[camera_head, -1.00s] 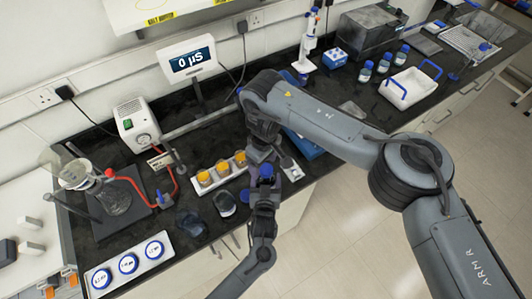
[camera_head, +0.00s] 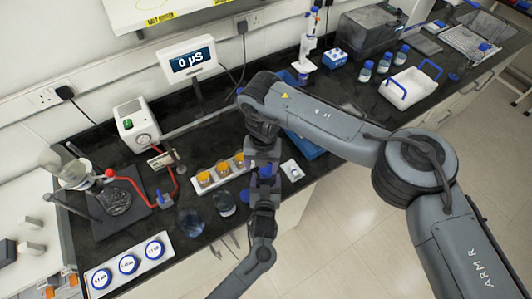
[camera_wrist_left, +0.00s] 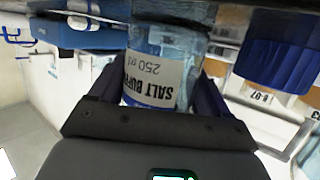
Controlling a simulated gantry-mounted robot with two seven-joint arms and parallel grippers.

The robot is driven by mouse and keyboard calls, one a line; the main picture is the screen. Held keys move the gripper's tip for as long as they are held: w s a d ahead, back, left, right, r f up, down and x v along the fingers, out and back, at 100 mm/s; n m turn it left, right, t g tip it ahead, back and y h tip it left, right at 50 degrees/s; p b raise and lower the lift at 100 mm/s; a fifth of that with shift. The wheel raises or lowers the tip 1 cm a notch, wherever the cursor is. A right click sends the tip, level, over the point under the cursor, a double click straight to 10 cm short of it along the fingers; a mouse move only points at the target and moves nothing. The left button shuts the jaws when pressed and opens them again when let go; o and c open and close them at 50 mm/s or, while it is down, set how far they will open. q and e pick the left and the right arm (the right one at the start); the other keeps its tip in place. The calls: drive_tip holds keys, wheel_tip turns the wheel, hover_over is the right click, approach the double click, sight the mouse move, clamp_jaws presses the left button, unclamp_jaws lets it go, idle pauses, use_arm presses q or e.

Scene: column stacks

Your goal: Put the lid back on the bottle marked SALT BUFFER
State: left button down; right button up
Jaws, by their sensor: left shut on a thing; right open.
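In the left wrist view a clear bottle (camera_wrist_left: 168,42) carries a white label reading SALT BUFFER, 250 ml, upside down in the picture. My left gripper (camera_wrist_left: 160,105) is shut on it, with a dark finger on each side. A large blue ribbed cap-like thing (camera_wrist_left: 282,45) is close by on the right; I cannot tell whether it is the bottle's lid. In the head view my right arm comes down over the front edge of the bench, and my right gripper (camera_head: 264,172) is open there, partly hidden among arm links. I cannot make out the held bottle in the head view.
Two dark, glassy objects (camera_head: 190,222) stand left of the arms. A white rack with orange-topped jars (camera_head: 204,179) is behind them. A white tray with blue round lids (camera_head: 88,290) lies front left. A blue box (camera_head: 308,148) is beside my right arm.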

sight(266, 179)
drive_tip(key=n, duration=0.6)
drive_tip(key=shift+w+d+r, duration=0.15)
drive_tip(key=shift+w+r, duration=0.05)
drive_tip(key=shift+r, duration=0.1)
drive_tip(key=shift+w+d+r+n, duration=0.1)
drive_tip(key=shift+d+r+n, duration=0.05)
drive_tip(key=shift+n, duration=0.45)
drive_tip(key=shift+w+d+r+t+h, duration=0.3)
drive_tip(key=shift+w+r, duration=0.1)
drive_tip(key=shift+r, duration=0.05)
drive_tip(key=shift+w+r, duration=0.25)
drive_tip(key=shift+r, duration=0.15)
drive_tip(key=shift+f, duration=0.1)
drive_tip(key=shift+f, duration=3.9)
